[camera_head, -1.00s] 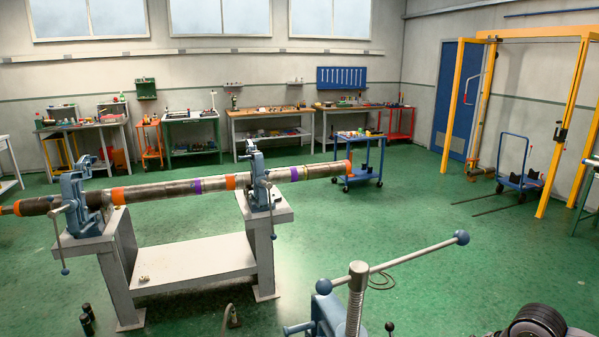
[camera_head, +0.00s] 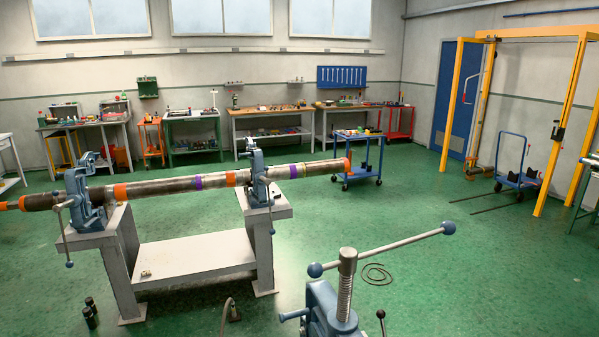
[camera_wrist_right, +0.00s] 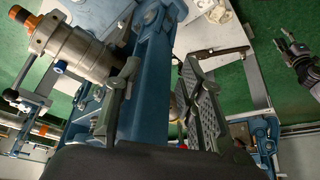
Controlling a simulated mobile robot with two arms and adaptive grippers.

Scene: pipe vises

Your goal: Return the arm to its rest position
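In the head view neither gripper shows. In the right wrist view a dark gripper (camera_wrist_right: 290,47), which looks like my left one, is at the right edge over the green floor. Its two fingertips are apart and empty. A long pipe (camera_head: 165,187) with orange and purple bands lies in two blue vises (camera_head: 85,198) (camera_head: 260,175) on a grey bench (camera_head: 190,262). A metal cylinder with an orange end (camera_wrist_right: 70,45) shows in the wrist view.
A nearer blue vise (camera_head: 335,310) with a long handle (camera_head: 390,250) stands at the bottom. A blue cart (camera_head: 358,160), worktables and a yellow frame (camera_head: 545,35) stand farther back. The green floor right of the bench is largely clear.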

